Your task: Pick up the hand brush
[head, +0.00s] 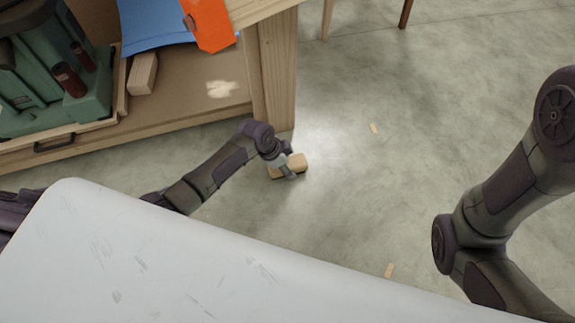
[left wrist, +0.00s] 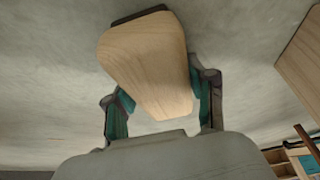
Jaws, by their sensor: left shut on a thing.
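The hand brush (head: 297,161) has a pale wooden body and shows small in the head view, near the foot of the workbench leg. In the left wrist view the brush (left wrist: 148,62) is large, with a dark strip along its far edge. My left gripper (head: 287,166) is shut on it, with one teal finger on each side of the wood in the wrist view. Whether the brush touches the floor cannot be told. My right arm shows at the right of the head view, but its gripper is out of view.
A wooden workbench (head: 273,75) stands at the left; its lower shelf holds a green machine (head: 85,100) and a wood block (head: 142,74). An orange item (head: 208,24) lies at the top. Small wood scraps (head: 389,270) lie on the grey floor, which is mostly clear.

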